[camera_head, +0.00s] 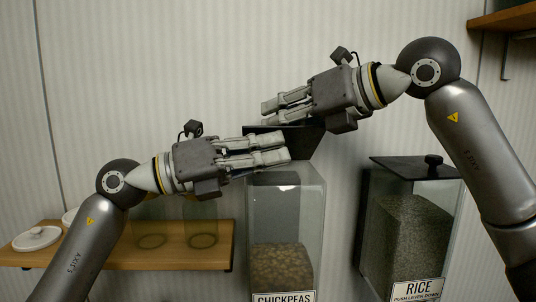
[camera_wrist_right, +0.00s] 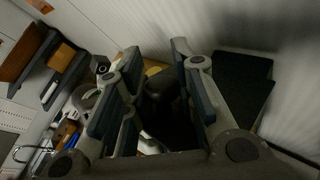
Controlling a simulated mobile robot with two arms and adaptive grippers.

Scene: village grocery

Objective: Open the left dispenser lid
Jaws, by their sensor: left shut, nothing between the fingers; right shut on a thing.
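The left dispenser (camera_head: 286,215) is a clear bin labelled CHICKPEAS, partly filled. Its dark lid (camera_head: 304,143) is raised and tilted above the bin's top, partly hidden behind my grippers. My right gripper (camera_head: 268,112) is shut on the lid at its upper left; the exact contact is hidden. In the right wrist view, something dark shows between the fingers (camera_wrist_right: 160,92). My left gripper (camera_head: 286,147) is shut and empty, its fingertips in front of the lid, just above the bin; I cannot tell whether they touch it.
The RICE dispenser (camera_head: 408,225) stands to the right with its black knobbed lid (camera_head: 418,168) down. A pale wall stands close behind.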

